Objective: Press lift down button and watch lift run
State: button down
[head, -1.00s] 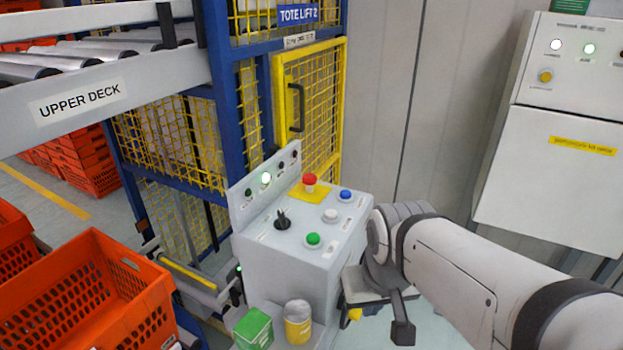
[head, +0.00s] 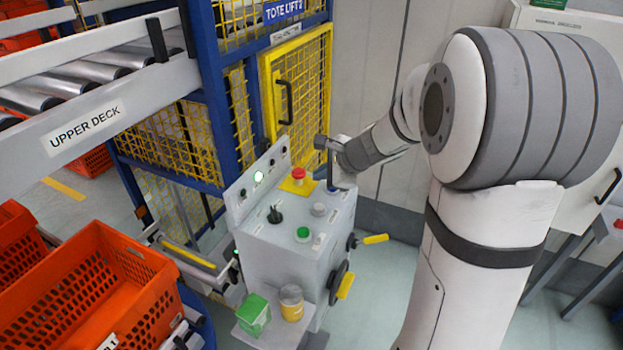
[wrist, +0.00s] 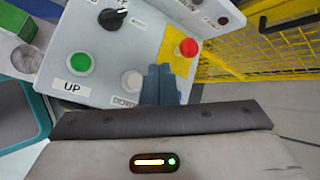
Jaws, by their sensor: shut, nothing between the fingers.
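The grey control console (head: 290,235) stands in front of the blue-framed, yellow-meshed tote lift (head: 222,110). On its top are a green button (head: 303,233), a white button (head: 318,209), a red mushroom button (head: 299,175) and a black selector (head: 274,214). In the wrist view the green button (wrist: 78,64) has an "UP" label (wrist: 77,89).
A yellow mesh door (head: 297,95) is behind the console. A green box (head: 253,314) and a yellow can (head: 291,303) stand on a low shelf at its front. Orange totes (head: 95,290) are at left, below the upper deck conveyor (head: 60,140). A yellow-handled crank (head: 372,239) sticks out right.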

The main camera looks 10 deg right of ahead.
aim_at(322, 208)
jog(key=shift+w+d+m, duration=0.4)
jog(key=shift+w+m, duration=0.2)
jog(key=shift+w, duration=0.05)
notch_tip(322, 208, down, 8)
jog(key=b, duration=0.7)
jog(key=shift+f, duration=0.35)
jog(key=shift+b, duration=0.3)
dwell(1.0)
jog(key=shift+f+b, duration=0.4)
jog(key=shift+b, duration=0.05)
